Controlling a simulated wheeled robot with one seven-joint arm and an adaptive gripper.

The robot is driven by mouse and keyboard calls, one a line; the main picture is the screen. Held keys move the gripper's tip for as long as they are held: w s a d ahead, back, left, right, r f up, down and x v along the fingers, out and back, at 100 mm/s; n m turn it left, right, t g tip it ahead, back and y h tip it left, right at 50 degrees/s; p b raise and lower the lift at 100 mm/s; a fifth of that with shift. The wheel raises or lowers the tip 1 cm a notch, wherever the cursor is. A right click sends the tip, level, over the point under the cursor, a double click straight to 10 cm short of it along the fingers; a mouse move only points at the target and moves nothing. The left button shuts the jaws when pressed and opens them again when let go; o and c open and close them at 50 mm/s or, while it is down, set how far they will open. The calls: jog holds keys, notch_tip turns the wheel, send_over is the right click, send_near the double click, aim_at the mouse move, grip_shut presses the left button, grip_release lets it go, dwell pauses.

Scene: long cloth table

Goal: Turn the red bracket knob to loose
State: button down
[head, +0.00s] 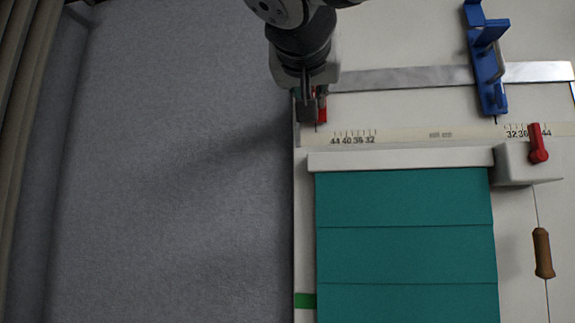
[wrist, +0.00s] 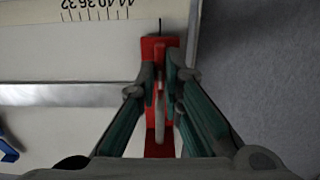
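The red bracket (wrist: 154,48) lies below my gripper in the wrist view, near the table's side edge, across the metal rail. In the head view only a bit of the red bracket (head: 322,108) shows beside my gripper (head: 308,118), which covers the rest. A thin pale lever-like part (wrist: 162,104), seemingly its knob, stands between my two fingers. My gripper (wrist: 164,76) is pointed down with its fingertips a small gap apart, one on each side of this part. Contact with it is not clear, and its exact turn is partly hidden.
A blue bracket (head: 487,65) with a grey lever sits farther right on the metal rail (head: 400,78). A printed scale (head: 400,134) runs in front. A white block with a red lever (head: 538,148) and teal panels (head: 405,230) lie nearer. Grey floor (head: 170,170) is free at left.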

dwell(0.3)
jog(key=shift+a+f+n+p, duration=0.1)
jog(key=shift+n+p, duration=1.15)
jog(key=shift+n, duration=3.15)
jog(key=shift+a+f+n+p, duration=0.1)
jog(key=shift+n+p, duration=1.15)
jog(key=shift+n, duration=3.15)
jog(key=c, duration=1.7)
grip_release()
